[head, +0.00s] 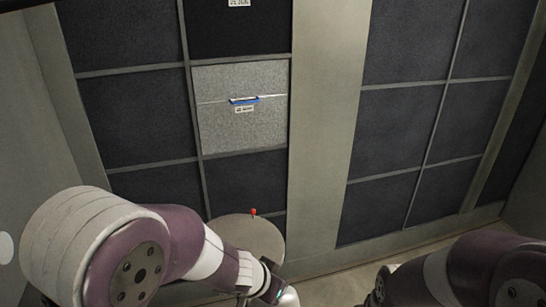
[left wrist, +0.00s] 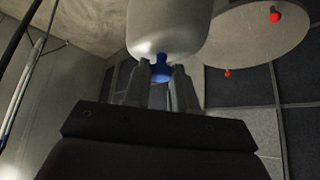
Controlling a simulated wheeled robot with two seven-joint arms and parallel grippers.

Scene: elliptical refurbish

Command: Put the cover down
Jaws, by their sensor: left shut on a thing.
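My left gripper (left wrist: 163,85) is shut on a small blue piece (left wrist: 161,69) at the end of a smooth pale grey rounded body (left wrist: 168,25). A flat grey elliptical plate (left wrist: 245,40), which looks like the cover, shows beyond that body with red knobs (left wrist: 275,17) on it. In the head view the plate (head: 247,232) is at the lower middle, above my left wrist, with a red knob (head: 253,212) near its far edge. Whether the rounded body is joined to the plate I cannot tell. My left fingertips are hidden in the head view. My right gripper is out of view.
A wall of dark panels (head: 137,117) in a grey frame stands ahead. One lighter speckled panel (head: 240,125) has a blue-edged slot or handle (head: 244,100). Bare floor (head: 335,286) shows between my arms. Plain grey walls close off both sides.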

